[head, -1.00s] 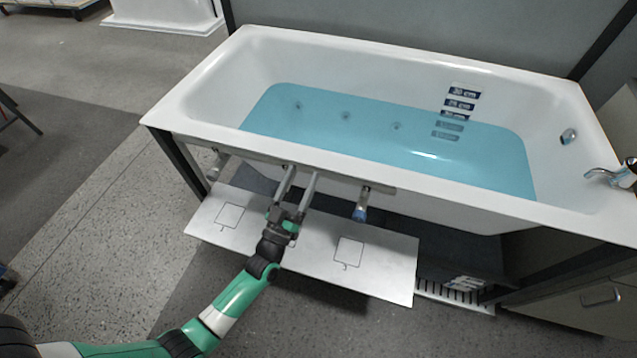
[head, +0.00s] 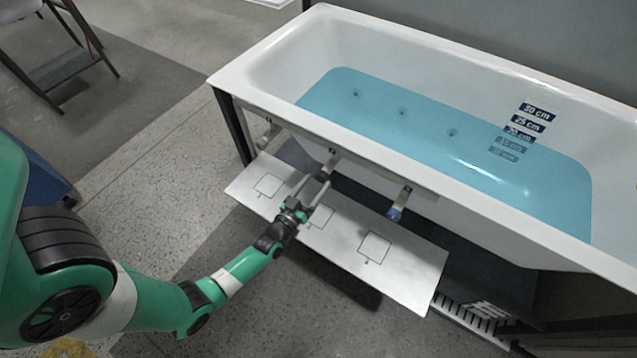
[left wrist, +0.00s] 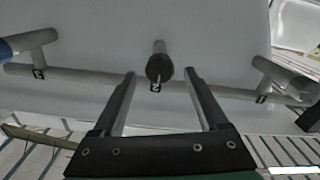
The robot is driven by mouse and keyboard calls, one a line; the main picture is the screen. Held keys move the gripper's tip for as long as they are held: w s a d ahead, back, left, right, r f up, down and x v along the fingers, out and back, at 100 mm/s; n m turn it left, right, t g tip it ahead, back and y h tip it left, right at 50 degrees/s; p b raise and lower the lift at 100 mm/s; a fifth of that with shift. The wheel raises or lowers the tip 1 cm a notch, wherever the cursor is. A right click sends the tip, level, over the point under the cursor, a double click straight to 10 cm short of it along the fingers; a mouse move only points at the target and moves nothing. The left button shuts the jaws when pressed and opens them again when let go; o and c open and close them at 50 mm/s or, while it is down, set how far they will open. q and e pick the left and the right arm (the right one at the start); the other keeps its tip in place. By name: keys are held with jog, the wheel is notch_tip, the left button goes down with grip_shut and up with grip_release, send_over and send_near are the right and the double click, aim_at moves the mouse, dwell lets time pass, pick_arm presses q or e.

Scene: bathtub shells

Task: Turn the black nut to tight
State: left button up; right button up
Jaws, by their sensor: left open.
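The black nut (left wrist: 159,67) is on the lower end of the middle pipe stub in the left wrist view. It shows between and beyond the fingertips of my left gripper (left wrist: 160,76), with a gap on each side. The gripper is open and does not hold the nut. In the head view my left gripper (head: 315,181) is under the tub's near rim, just in front of the middle pipe stub (head: 331,163). The nut is too small there to make out clearly. My right gripper is not in view.
A stub with a blue end (head: 394,213) is to the right, and a grey stub (head: 268,133) is to the left. A white panel with marked squares (head: 410,265) lies below. The white tub (head: 270,65) holds blue water. Open floor is at the left.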

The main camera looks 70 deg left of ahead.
pick_arm(q)
jog(key=shift+x, duration=1.05)
grip_shut()
